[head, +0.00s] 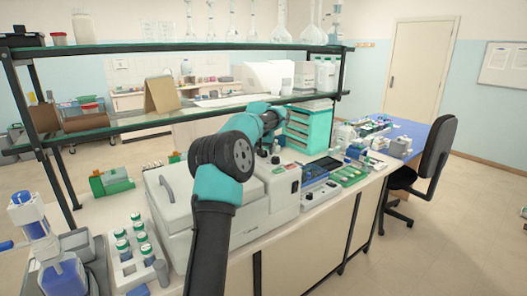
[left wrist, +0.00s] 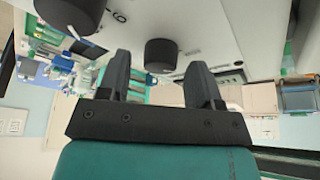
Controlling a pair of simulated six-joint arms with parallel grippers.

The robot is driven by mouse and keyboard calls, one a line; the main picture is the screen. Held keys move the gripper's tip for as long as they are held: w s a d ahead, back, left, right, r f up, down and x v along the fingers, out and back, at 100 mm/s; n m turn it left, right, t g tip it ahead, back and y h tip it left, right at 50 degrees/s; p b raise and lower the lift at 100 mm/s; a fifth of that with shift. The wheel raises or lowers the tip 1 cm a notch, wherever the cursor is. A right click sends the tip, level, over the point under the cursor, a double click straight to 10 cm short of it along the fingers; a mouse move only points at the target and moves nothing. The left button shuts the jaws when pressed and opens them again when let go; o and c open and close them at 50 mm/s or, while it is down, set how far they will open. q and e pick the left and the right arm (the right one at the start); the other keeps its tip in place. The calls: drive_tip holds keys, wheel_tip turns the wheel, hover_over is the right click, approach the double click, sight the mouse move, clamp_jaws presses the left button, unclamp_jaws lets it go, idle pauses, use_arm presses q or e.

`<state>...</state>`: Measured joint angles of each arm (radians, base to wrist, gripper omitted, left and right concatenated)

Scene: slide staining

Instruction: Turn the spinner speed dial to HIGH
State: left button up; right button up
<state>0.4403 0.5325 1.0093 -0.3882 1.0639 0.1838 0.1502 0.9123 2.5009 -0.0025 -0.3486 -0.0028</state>
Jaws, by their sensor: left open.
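In the left wrist view, my left gripper (left wrist: 159,72) is open. A round black dial (left wrist: 161,55) on a white panel (left wrist: 210,28) shows between and just beyond its two fingertips, and I see no clear contact. A second black dial (left wrist: 70,14) with a pale pointer line is at the upper left of that view. I cannot read which dial is the spinner speed dial, nor its setting. In the head view, my left arm (head: 215,205) reaches up over the pale bench machine (head: 180,205). Its fingers and the dials cannot be made out there. My right gripper is not in view.
A rack of green-capped bottles (head: 125,270) stands left of the machine. A two-tier shelf (head: 150,125) runs behind it. A teal drawer unit (head: 305,130) and green trays (head: 350,175) are to the right. A dark chair (head: 435,150) stands beside the blue table.

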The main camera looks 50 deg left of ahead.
use_arm(q)
drive_tip(key=shift+w+a+f, duration=0.1)
drive_tip(key=shift+f, duration=0.25)
drive_tip(key=shift+c, duration=0.3)
drive_tip(key=c, duration=0.8)
